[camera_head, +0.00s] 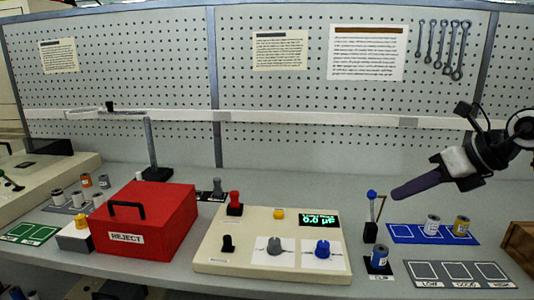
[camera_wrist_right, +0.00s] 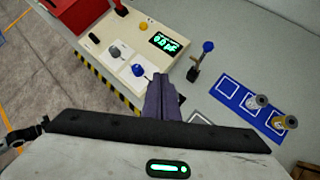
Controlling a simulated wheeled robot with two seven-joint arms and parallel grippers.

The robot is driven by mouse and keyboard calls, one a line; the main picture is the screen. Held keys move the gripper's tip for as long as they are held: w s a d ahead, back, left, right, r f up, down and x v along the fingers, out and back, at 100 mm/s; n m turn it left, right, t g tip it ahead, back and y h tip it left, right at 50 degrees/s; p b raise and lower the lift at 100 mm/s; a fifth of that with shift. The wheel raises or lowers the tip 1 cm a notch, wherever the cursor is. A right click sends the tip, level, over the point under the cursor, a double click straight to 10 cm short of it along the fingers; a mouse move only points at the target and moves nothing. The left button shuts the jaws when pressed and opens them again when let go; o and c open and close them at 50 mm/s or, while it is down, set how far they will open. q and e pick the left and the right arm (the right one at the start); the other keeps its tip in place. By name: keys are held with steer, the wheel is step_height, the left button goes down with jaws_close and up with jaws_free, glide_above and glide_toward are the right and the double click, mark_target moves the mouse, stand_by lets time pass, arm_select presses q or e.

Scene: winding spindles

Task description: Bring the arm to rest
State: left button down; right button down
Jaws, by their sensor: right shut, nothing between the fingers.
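My right gripper (camera_head: 402,191) hangs in the air over the right part of the bench, its purple fingers closed together and empty. Its arm comes in from the right edge. In the right wrist view the closed fingers (camera_wrist_right: 163,98) point toward the bench, with the control panel beyond them. My left gripper does not show in either view.
Below the right gripper are a blue mat (camera_head: 403,234) with two spools, a blue-topped post (camera_head: 371,215) and a grey marked mat (camera_head: 432,281). The control panel (camera_head: 213,252) and red REJECT box (camera_head: 166,232) stand left. A pegboard (camera_head: 270,95) closes the back.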

steer(key=s+a+f+m+t+y, duration=0.1)
steer(key=s+a+f+m+y, duration=0.2)
steer(key=a, duration=0.4)
steer(key=s+a+f+m+y, duration=0.2)
steer(key=a+f+y, duration=0.15)
steer(key=a, duration=0.35)
steer(key=s+a+f+m+t+y, duration=0.1)
steer(key=s+a+f+m+y, duration=0.15)
steer(key=a+y, duration=0.35)
steer(key=s+d+f+m+t+h, duration=0.35)
steer(key=f+m+h, duration=0.35)
steer(key=f+m, duration=0.35)
steer(key=s+d+f+m+t+h, duration=0.35)
steer(key=f+m+h, duration=0.25)
steer(key=f+m, duration=0.5)
steer(key=s+d+f+m+g+h, duration=0.1)
steer(key=s+f+m+g+h, duration=0.2)
steer(key=s+f+m+g, duration=0.4)
steer(key=s+f+m, duration=0.2)
steer(key=s+f, duration=0.7)
steer(key=s, duration=0.3)
steer(key=shift+m, duration=0.3)
